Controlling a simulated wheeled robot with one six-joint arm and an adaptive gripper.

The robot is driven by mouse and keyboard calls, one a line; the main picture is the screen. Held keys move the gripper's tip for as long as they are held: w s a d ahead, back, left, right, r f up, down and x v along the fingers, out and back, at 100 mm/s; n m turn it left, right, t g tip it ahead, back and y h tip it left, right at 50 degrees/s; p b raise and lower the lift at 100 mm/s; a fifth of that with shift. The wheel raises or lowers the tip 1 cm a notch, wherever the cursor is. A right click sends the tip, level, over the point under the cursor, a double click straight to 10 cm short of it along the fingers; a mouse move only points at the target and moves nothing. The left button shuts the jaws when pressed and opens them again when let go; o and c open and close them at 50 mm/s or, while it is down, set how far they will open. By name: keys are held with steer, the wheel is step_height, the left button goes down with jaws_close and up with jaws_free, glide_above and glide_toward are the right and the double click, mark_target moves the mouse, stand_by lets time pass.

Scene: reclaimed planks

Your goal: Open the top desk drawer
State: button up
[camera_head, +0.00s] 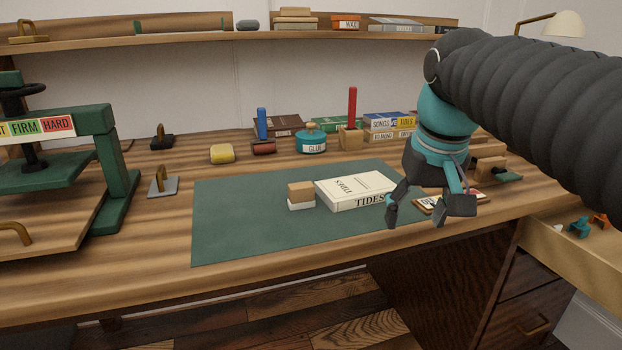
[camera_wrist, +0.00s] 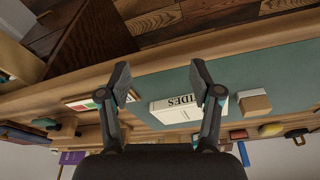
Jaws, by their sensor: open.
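The top desk drawer (camera_head: 565,250) juts out from the desk's right side, pulled open, with pale wood walls. Small teal and orange items lie inside it. Its front and handle are out of view or hidden. In the wrist view, which is upside down, pale wood of the drawer (camera_wrist: 14,62) shows at the left edge. My gripper (camera_head: 427,210) is open and empty above the desk's front edge, left of the drawer and right of the white book. Its two spread fingers (camera_wrist: 160,75) also show in the wrist view, with nothing between them.
A white TIDES book (camera_head: 355,191) and a small block (camera_head: 300,195) lie on the green mat (camera_head: 240,225). A green press (camera_head: 110,165) stands left. Floor in front is clear.

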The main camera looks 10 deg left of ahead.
steer(key=w+a+r+n+g+p, duration=0.1)
steer(key=w+a+r+n+p, duration=0.15)
steer(key=w+a+r, duration=0.45)
steer(key=g+p, duration=0.2)
steer(key=p, duration=0.2)
glide_toward(302, 186)
steer(key=shift+n+h, duration=0.4)
steer(key=shift+n, duration=0.05)
steer(key=f+b, duration=0.1)
steer(key=f, duration=0.6)
steer(key=f+b, duration=0.1)
steer(key=f, duration=0.2)
steer(key=shift+s+a+f+b, duration=0.1)
steer(key=shift+a+f+b, duration=0.25)
steer(key=shift+a+f, duration=0.05)
